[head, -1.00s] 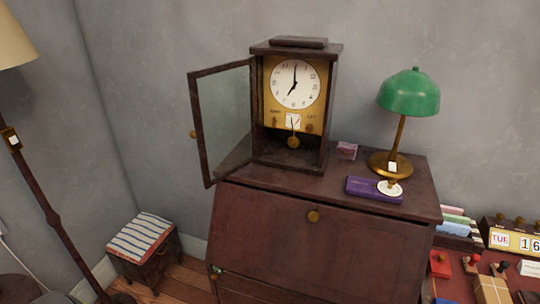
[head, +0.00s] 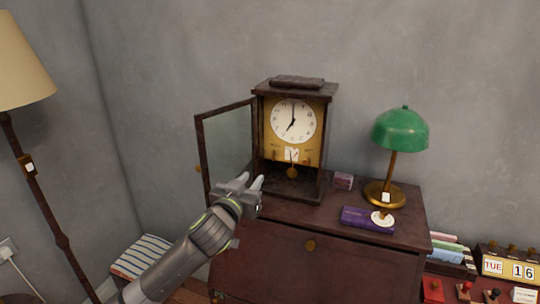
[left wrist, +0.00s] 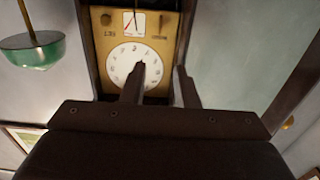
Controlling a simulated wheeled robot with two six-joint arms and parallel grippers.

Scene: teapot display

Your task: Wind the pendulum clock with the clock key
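The pendulum clock (head: 327,135) stands on the dark wooden desk with its glass door (head: 228,150) swung open to the left. Its white dial (head: 293,121), brass plate and pendulum (head: 292,172) are exposed. My left gripper (head: 249,183) is in front of the clock's lower left and the open door. In the left wrist view, the picture is upside down and the dial (left wrist: 120,66) shows beyond the gripper (left wrist: 161,75). Its fingers are apart with nothing visible between them. I cannot make out the clock key for certain. My right gripper is not in view.
A green lamp (head: 400,131) stands right of the clock on the desk (head: 375,265). A floor lamp (head: 25,60) and striped stool (head: 142,255) are at left.

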